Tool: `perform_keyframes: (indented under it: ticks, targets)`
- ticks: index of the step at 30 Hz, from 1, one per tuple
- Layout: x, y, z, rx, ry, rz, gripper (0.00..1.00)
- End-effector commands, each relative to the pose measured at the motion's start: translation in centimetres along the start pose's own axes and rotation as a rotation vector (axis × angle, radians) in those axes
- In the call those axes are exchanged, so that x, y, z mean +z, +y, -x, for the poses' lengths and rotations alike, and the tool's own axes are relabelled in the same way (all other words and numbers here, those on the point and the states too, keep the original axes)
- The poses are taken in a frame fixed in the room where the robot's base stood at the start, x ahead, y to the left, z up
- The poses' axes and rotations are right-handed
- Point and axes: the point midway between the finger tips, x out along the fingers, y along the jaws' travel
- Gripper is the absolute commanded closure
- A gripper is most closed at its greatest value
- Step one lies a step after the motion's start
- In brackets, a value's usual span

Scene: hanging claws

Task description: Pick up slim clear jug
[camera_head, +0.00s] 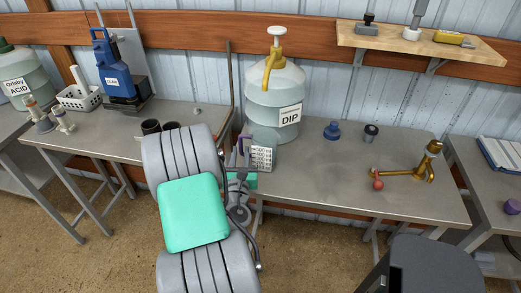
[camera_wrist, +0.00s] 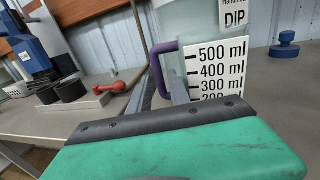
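The slim clear jug (camera_head: 262,157) stands on the middle table, in front of the large DIP container. It carries a white scale label marked in ml, and its purple handle is on its left side. In the wrist view the jug (camera_wrist: 215,68) is close ahead, with the handle (camera_wrist: 157,65) toward my gripper (camera_wrist: 162,88). The two grey fingers show apart, with the lower handle between or just beyond them. Contact cannot be told. In the head view my arm hides much of my gripper (camera_head: 243,168). The jug's lower part is hidden in the wrist view.
The DIP container (camera_head: 272,100) stands right behind the jug. A blue stopper (camera_head: 332,130), a dark-capped item (camera_head: 370,132) and a brass tap (camera_head: 425,165) are to the right. Black cups (camera_head: 151,127) stand left. The table's front middle is clear.

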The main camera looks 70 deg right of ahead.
Motion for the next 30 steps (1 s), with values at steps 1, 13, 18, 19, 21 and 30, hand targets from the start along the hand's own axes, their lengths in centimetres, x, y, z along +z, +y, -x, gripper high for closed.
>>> perform_keyframes:
  ticks: [1,13,18,19,21,30]
  targets:
    - [0.5,0.0,-0.7,-0.003,0.001,0.001,0.77]
    - [0.2,0.3,-4.5,0.001,0.001,0.001,0.77]
    - [0.2,0.3,-4.5,0.001,0.000,0.001,0.81]
    - [0.2,0.3,-4.5,0.001,0.000,0.001,0.83]
    - [0.2,0.3,-4.5,0.000,0.000,0.001,0.89]
    - [0.2,0.2,-4.5,0.000,0.000,0.001,1.00]
